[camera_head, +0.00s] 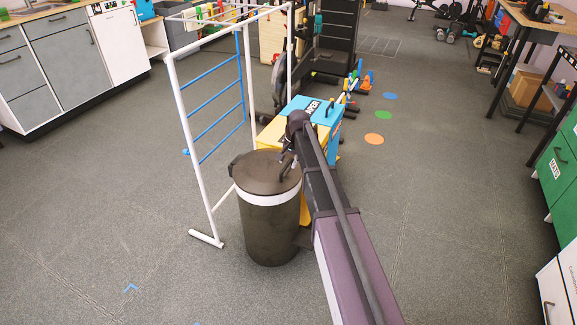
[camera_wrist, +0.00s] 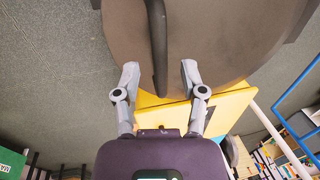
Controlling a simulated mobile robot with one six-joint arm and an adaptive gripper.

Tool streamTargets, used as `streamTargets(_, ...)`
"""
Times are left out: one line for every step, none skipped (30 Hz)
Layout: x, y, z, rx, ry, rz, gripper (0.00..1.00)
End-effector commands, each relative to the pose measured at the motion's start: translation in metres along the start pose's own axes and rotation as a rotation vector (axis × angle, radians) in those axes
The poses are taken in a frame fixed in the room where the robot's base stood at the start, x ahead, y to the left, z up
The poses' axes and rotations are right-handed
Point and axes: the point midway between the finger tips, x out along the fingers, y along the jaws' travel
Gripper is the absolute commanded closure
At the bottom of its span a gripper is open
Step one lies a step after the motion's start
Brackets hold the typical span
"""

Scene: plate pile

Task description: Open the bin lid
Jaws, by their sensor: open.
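The bin (camera_head: 268,235) is a dark round can with a white band below its rim, standing on the grey floor in the head view. Its dark round lid (camera_head: 258,170) lies flat on top, shut. In the wrist view the lid (camera_wrist: 215,40) fills the top, with a dark bar handle (camera_wrist: 157,40) running down its middle. My gripper (camera_wrist: 159,74) is open, its two grey fingers on either side of the handle's lower end. I cannot tell whether they touch it. In the head view my gripper (camera_head: 287,160) is over the lid's right side, small and partly hidden by my arm.
A white pipe frame with blue rungs (camera_head: 217,113) stands just left of and behind the bin. A blue and yellow recycling box (camera_head: 305,112) is behind it, close to my arm. Open floor lies left and front. Green drawers (camera_head: 556,170) stand far right.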

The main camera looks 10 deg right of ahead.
Motion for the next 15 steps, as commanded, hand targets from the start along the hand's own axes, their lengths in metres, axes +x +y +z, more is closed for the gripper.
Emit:
streamTargets(0.0031,0.0001,-0.0001,0.0,0.0,0.0,0.46)
streamTargets(0.0036,0.0001,0.0,0.0,0.0,0.0,0.46)
streamTargets(0.0041,0.0,0.0,0.0,0.0,0.0,0.46)
streamTargets(0.0043,0.0,0.0,0.0,0.0,0.0,0.46)
streamTargets(0.0045,0.0,0.0,0.0,0.0,0.0,0.46)
streamTargets(0.0045,0.0,0.0,0.0,0.0,0.0,0.46)
streamTargets(0.0045,-0.0001,0.0,0.0,0.0,0.0,0.46)
streamTargets(0.0044,-0.0001,0.0,0.0,0.0,0.0,0.46)
streamTargets(0.0043,-0.0001,0.0,0.0,0.0,0.0,0.46)
streamTargets(0.0043,-0.0001,0.0,0.0,0.0,0.0,0.46)
streamTargets(0.0042,-0.0001,0.0,0.0,0.0,0.0,0.46)
streamTargets(0.0042,-0.0001,0.0,0.0,0.0,0.0,0.46)
streamTargets(0.0042,-0.0001,0.0,0.0,0.0,0.0,0.46)
streamTargets(0.0042,-0.0001,0.0,0.0,0.0,0.0,0.46)
streamTargets(0.0042,-0.0001,0.0,0.0,0.0,0.0,0.55)
